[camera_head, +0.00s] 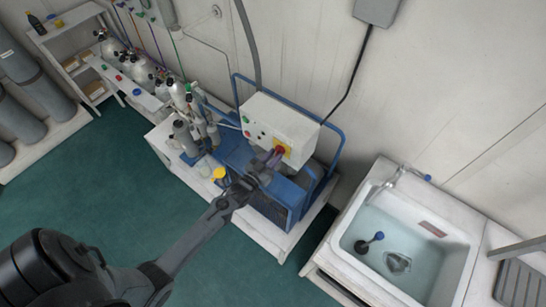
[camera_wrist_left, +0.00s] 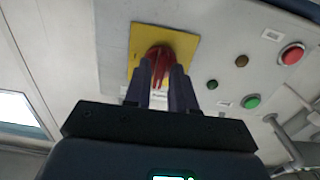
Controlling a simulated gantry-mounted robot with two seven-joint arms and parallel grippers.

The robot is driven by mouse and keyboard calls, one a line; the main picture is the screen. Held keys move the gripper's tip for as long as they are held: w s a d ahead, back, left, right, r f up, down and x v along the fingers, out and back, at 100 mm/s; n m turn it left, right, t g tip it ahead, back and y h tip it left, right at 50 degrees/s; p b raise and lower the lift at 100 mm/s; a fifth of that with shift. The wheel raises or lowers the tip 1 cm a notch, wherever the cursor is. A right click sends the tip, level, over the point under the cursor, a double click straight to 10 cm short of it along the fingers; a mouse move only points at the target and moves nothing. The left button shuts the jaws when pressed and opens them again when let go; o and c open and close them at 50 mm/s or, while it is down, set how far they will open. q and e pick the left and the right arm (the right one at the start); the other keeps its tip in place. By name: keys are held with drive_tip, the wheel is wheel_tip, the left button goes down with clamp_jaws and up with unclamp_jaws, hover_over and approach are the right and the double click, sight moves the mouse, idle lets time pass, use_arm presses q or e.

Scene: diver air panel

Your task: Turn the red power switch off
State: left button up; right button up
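The red power switch (camera_wrist_left: 160,58) is a round knob with a raised grip on a yellow plate (camera_wrist_left: 183,46). It sits on the front of a white control box (camera_head: 283,118); in the head view the red knob (camera_head: 280,149) is partly covered by my gripper. My left gripper (camera_head: 271,157) is at the knob. In the left wrist view its two dark fingers (camera_wrist_left: 160,80) are on either side of the knob, with red showing between them. Whether they press on it is not clear. My right gripper is not in view.
Green (camera_wrist_left: 252,101) and red (camera_wrist_left: 291,55) buttons sit beside the switch on the box. A blue tubular frame (camera_head: 334,135) surrounds the machine. Gas cylinders (camera_head: 144,72) stand at the upper left. A sink (camera_head: 455,262) with water is at the right.

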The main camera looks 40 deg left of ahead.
use_arm(q)
drive_tip(key=shift+o, duration=0.9)
drive_tip(key=shift+s, duration=0.15)
drive_tip(key=s+b, duration=0.1)
drive_tip(key=s, duration=0.9)
drive_tip(key=shift+s+d, duration=0.25)
drive_tip(key=shift+s, duration=0.05)
